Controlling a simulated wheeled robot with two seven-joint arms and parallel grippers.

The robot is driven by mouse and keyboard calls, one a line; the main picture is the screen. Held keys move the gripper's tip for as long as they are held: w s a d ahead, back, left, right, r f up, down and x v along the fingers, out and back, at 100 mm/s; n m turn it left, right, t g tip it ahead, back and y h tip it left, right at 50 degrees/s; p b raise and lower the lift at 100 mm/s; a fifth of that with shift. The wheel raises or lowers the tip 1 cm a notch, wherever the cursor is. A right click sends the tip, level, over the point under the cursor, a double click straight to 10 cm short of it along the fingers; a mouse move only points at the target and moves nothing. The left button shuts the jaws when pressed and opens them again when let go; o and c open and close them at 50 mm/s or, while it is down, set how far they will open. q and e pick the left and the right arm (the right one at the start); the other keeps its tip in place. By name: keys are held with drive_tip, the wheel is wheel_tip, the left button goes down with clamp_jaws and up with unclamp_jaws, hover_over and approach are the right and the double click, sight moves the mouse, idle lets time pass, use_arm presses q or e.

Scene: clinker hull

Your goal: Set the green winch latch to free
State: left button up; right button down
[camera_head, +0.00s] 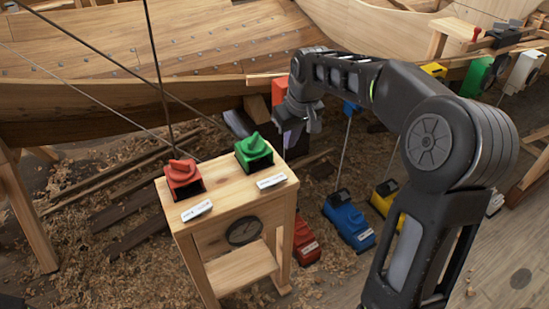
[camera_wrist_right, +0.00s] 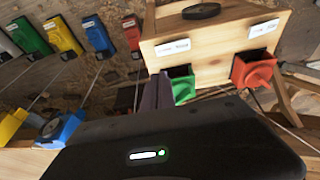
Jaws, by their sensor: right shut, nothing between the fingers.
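The green winch latch (camera_head: 254,150) sits on the right side of the top of a small wooden stand (camera_head: 232,189), with its knob above a dark-fronted housing. It also shows in the right wrist view (camera_wrist_right: 182,85), partly hidden by my gripper. My right gripper (camera_head: 302,122) is shut and empty, to the right of and behind the green latch in the head view. In the right wrist view its dark finger (camera_wrist_right: 156,92) appears just left of the latch; I cannot tell whether they touch. My left gripper is not in view.
A red latch (camera_head: 183,178) sits left of the green one. White labels (camera_head: 272,181) lie in front, too small to read. Slanting lines pass near the stand. Blue (camera_head: 347,222), red and yellow boxes stand on the shavings-covered floor. The wooden hull (camera_head: 150,100) rises behind.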

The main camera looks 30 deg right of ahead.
drive_tip(key=p, duration=0.2)
approach(283, 175)
drive_tip(key=x, duration=0.5)
drive_tip(key=shift+w+f, duration=0.3)
drive_tip(key=shift+f, duration=0.45)
drive_tip(key=shift+d+f+y+b, duration=0.2)
drive_tip(key=shift+f+y+b, duration=0.2)
drive_tip(key=shift+f+b, duration=0.2)
drive_tip(key=shift+a+r, duration=0.15)
drive_tip(key=shift+r, duration=0.05)
drive_tip(key=shift+p, duration=0.3)
